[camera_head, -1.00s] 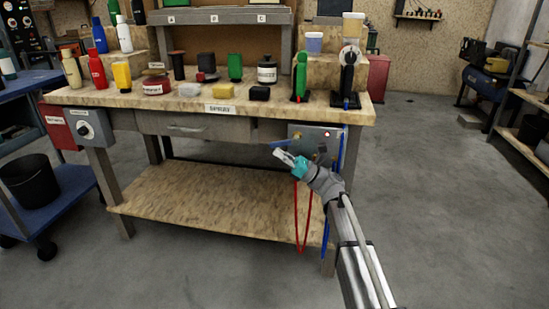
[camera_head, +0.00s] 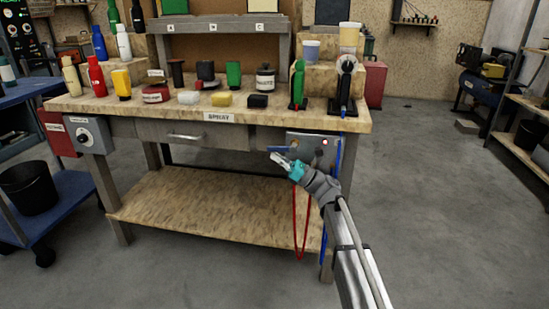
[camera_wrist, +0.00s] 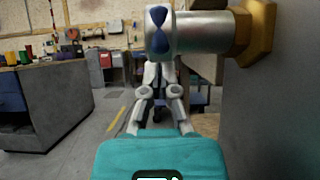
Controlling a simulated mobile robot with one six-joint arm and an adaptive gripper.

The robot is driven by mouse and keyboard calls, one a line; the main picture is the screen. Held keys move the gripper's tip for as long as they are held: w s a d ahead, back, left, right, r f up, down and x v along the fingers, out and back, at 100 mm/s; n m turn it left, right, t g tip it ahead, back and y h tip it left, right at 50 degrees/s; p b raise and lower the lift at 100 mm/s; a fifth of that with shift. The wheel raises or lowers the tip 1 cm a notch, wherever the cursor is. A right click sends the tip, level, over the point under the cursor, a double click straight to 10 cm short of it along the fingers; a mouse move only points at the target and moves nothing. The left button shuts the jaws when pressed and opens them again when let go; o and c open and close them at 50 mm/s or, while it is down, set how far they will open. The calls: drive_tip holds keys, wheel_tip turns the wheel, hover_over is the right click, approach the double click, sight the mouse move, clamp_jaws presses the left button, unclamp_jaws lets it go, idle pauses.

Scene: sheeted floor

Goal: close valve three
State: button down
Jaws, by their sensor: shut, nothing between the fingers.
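A valve with a blue handle (camera_head: 281,149) sticks out from a grey panel (camera_head: 310,141) under the right end of the workbench. In the wrist view its blue handle (camera_wrist: 157,31) is seen end-on, upright, in front of a silver barrel (camera_wrist: 203,32) and a brass hex fitting (camera_wrist: 256,28). No number is readable on it. My gripper (camera_head: 277,157) is just below the handle in the head view. The wrist view shows its fingers (camera_wrist: 157,72) closed together and empty, below the handle; contact cannot be told. My arm hides part of the panel.
The workbench (camera_head: 190,106) carries bottles, blocks and green and black tools on stands. A red and a blue hose hang below the panel. A lower shelf (camera_head: 200,205) is bare. A blue cart (camera_head: 70,200) stands left. Floor at right is open.

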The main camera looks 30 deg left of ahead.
drive_tip(key=shift+f, duration=0.15)
drive_tip(key=w+d+f+b, duration=0.2)
drive_tip(key=d+f+b, duration=0.5)
drive_tip(key=f+b, duration=0.3)
drive_tip(key=shift+w+d, duration=0.15)
drive_tip(key=shift+d, duration=0.2)
idle(0.4)
drive_tip(key=shift+f, duration=0.1)
drive_tip(key=shift+b, duration=0.3)
drive_tip(key=shift+w+d+f+y+b, duration=0.25)
drive_tip(key=shift+y+b, duration=0.45)
drive_tip(key=shift+b, duration=0.55)
